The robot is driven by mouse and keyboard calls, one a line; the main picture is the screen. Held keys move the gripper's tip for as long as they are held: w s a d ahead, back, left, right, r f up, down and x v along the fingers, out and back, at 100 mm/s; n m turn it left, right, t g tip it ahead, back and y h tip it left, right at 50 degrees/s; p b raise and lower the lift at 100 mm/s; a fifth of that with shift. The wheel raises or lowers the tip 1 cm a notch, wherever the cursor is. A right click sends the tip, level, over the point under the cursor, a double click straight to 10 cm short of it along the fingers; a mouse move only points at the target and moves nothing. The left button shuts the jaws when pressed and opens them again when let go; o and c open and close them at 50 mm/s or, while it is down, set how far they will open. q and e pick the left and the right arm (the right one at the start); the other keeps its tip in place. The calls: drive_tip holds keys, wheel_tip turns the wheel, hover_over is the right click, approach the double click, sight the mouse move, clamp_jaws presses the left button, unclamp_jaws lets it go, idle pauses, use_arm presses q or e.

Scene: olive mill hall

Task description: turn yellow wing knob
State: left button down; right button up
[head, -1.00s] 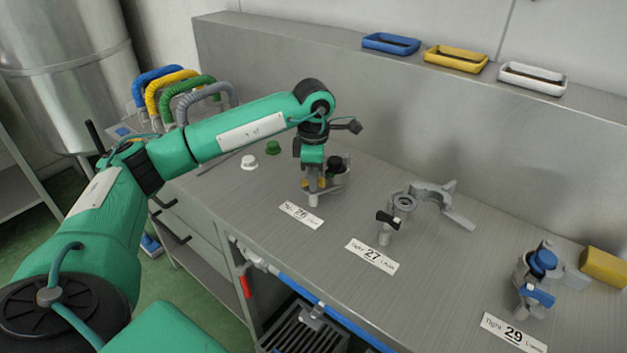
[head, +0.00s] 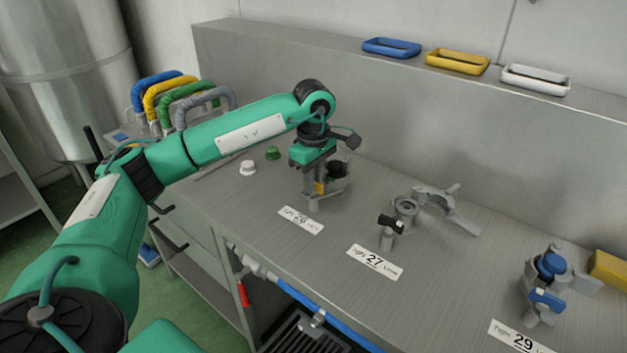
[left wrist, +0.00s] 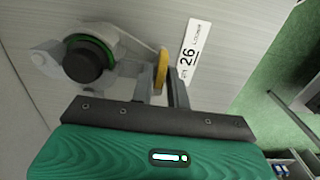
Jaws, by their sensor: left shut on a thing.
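The yellow wing knob (head: 319,187) sits at station 26 on the grey bench, low beside a fixture with a black round cap (head: 337,169). My left gripper (head: 314,190) reaches down over it and is shut on the knob. In the left wrist view the yellow knob (left wrist: 161,68) shows edge-on between the two grey fingers (left wrist: 164,85). The black cap (left wrist: 83,62) with a green ring stands to its left there. The knob's lower part is hidden by the fingers. My right gripper is not in view.
Station 27 has a black-handled knob (head: 390,222) and an open grey clamp (head: 432,203); station 29 has a blue knob (head: 546,299). White (head: 248,168) and green (head: 273,153) caps lie behind my left arm. Blue, yellow and white trays (head: 535,80) rest on the ledge.

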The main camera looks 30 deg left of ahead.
use_arm(q)
drive_tip(key=shift+a+r, duration=0.1)
drive_tip(key=shift+r, duration=0.05)
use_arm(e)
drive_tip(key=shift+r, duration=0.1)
use_arm(q)
drive_tip(key=c, duration=1.5)
unclamp_jaws()
